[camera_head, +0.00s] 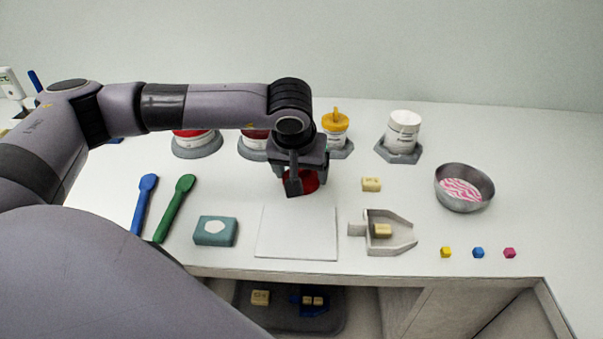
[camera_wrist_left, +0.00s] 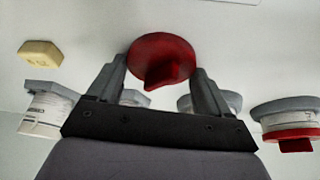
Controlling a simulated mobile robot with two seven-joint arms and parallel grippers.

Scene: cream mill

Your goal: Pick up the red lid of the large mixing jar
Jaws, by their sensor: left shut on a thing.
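My left gripper (camera_head: 299,186) is shut on a red lid (camera_head: 312,180), partly hidden behind the fingers. In the left wrist view the round red lid (camera_wrist_left: 160,52) with its raised grip shows between the two fingertips (camera_wrist_left: 158,78). The lid is just behind the white board; I cannot tell whether it touches the counter. A jar (camera_head: 254,142) on a grey base stands behind my forearm, with dark red at its top; I cannot tell if that is a lid. Another jar with a red lid (camera_head: 193,134) stands left of it. My right gripper is not in view.
The white board (camera_head: 297,234) lies in front. A yellow-lidded jar (camera_head: 336,125), a white jar (camera_head: 403,130) and a metal bowl (camera_head: 465,172) stand right. A scoop (camera_head: 402,236), teal block (camera_head: 214,231), green spatula (camera_head: 176,205) and blue spatula (camera_head: 145,203) lie around.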

